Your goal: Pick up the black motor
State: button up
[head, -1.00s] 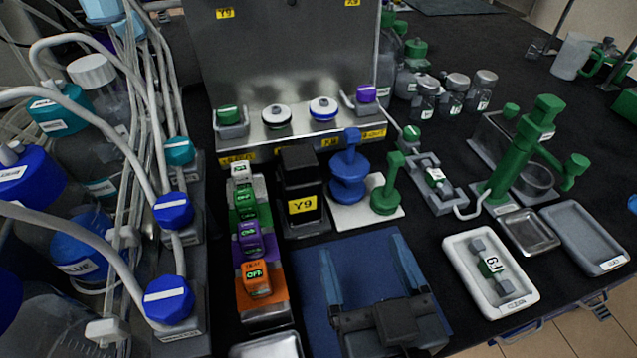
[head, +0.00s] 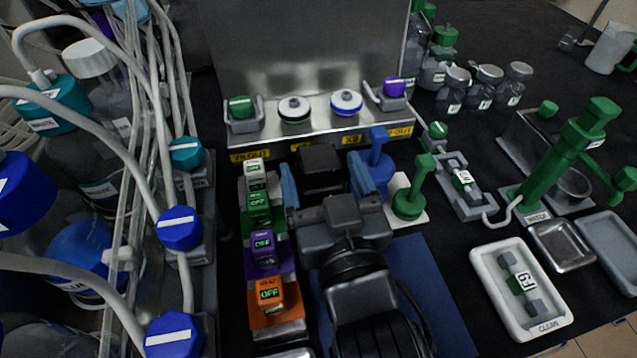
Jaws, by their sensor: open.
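The black motor (head: 322,166) is a dark box standing at the foot of the metal cabinet, between the switch column and the blue impeller. Its front, where a yellow Y9 label showed earlier, is now hidden behind my gripper. My gripper (head: 325,190) is open, with one blue finger to the left of the motor and the other to its right. The fingers are beside the motor; I cannot tell whether they touch it. The gripper body and wrist cover the space in front of the motor.
A column of switches (head: 262,240) stands close on the left. The blue impeller (head: 376,165) and the green impeller (head: 411,190) stand close on the right. A blue mat (head: 425,290) lies under my arm. Bottles and tubes crowd the far left. A white tray (head: 480,262) lies right.

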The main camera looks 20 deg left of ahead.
aim_at(316, 154)
jog(key=shift+x, duration=1.9)
jog(key=shift+r, duration=0.15)
jog(key=shift+c, duration=0.5)
grip_shut()
jog(key=shift+r, duration=0.15)
